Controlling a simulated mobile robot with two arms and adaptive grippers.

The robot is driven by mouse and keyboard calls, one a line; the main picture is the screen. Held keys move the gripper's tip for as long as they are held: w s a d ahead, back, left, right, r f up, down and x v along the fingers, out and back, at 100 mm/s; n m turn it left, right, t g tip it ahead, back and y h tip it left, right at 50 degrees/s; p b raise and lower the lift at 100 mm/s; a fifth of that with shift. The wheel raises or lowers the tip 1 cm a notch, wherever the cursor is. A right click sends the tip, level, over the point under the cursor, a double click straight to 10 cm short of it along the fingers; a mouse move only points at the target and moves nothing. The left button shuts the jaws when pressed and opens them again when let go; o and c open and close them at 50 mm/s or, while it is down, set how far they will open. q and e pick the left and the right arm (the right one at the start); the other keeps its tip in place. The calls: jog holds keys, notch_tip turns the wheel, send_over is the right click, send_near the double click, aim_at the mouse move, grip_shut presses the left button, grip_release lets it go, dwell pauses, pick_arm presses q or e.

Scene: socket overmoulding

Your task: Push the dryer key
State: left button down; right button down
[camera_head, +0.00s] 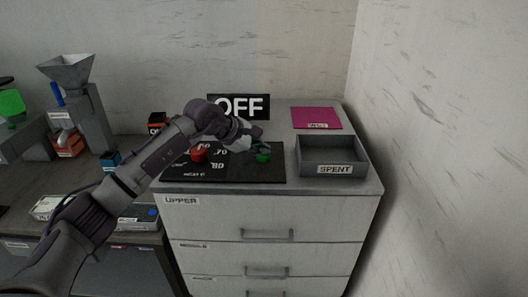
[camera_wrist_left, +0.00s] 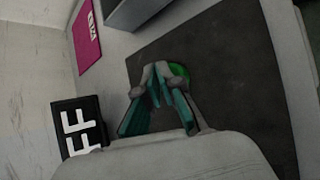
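A black panel (camera_head: 222,174) lies on top of the white drawer cabinet. It carries a red knob (camera_head: 199,155), white lettering and a green button (camera_head: 263,158). No label in view reads "dryer", so I cannot tell from text which control is the dryer key. My left gripper (camera_head: 262,148) is over the green button, its fingers pointing down toward it. In the left wrist view, the fingertips (camera_wrist_left: 162,72) come together and partly cover the green button (camera_wrist_left: 180,71); contact is unclear. It holds nothing visible. My right gripper is not in view.
A black sign reading OFF (camera_head: 239,107) stands behind the panel. A grey SPENT tray (camera_head: 333,169) and a magenta mat (camera_head: 316,117) are to the right. A hopper stand (camera_head: 88,115) and small boxes are on the left bench. A wall closes the right side.

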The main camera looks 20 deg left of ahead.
pick_arm(q)
jog(key=shift+s+a+f, duration=0.1)
jog(key=shift+f, duration=0.55)
jog(key=shift+r, duration=0.1)
jog(key=shift+w+a+r+p, duration=0.15)
jog(key=shift+r+p, duration=0.45)
jog(key=shift+r, duration=0.75)
jog(key=shift+w+d+r+p, duration=0.15)
jog(key=shift+r+p, duration=0.45)
jog(key=shift+r, duration=1.25)
jog(key=shift+f, duration=0.1)
